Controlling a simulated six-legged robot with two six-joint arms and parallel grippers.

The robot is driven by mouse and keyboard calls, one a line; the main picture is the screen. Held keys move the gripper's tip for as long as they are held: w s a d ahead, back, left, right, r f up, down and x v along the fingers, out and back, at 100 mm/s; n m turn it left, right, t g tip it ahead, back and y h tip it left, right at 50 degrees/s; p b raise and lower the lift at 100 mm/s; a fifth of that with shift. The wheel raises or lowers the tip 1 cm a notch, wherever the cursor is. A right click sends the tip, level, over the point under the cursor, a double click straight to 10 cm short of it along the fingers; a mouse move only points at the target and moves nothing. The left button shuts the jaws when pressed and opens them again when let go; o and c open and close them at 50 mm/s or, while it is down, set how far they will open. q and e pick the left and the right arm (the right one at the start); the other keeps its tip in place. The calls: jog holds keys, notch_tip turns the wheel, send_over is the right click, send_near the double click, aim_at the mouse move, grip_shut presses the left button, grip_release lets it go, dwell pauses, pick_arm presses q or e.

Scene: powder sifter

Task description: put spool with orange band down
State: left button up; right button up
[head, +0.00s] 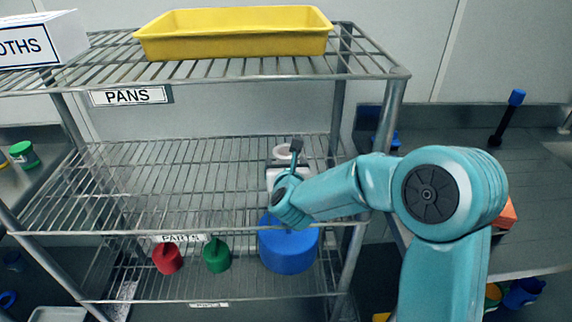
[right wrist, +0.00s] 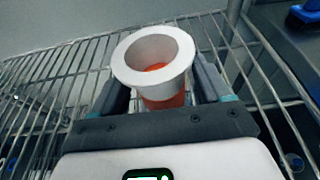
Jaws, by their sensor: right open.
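The spool with orange band (right wrist: 153,60) is white with a wide flared rim and an orange band around its body. In the right wrist view it stands between the two dark fingers of my right gripper (right wrist: 158,84), which are apart on either side of it. Whether a finger touches it is unclear. In the head view the spool's white rim (head: 282,151) shows at the middle shelf (head: 140,185) of the wire rack, behind my right gripper (head: 287,163). The spool's base is hidden in both views. My left gripper is not in view.
A yellow tray (head: 235,42) and a white box (head: 42,40) sit on the top shelf. A blue pot (head: 289,246), a green item (head: 216,256) and a red item (head: 168,259) are lower down. The middle shelf's left part is clear. A rack post (head: 385,120) stands right.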

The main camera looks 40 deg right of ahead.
jog(key=shift+r, duration=0.2)
jog(key=shift+s+a, duration=0.2)
jog(key=shift+s, duration=0.05)
jog(key=v, duration=1.1)
jog(key=shift+b, duration=0.4)
jog(key=shift+s+a, duration=0.1)
jog(key=shift+s, duration=0.05)
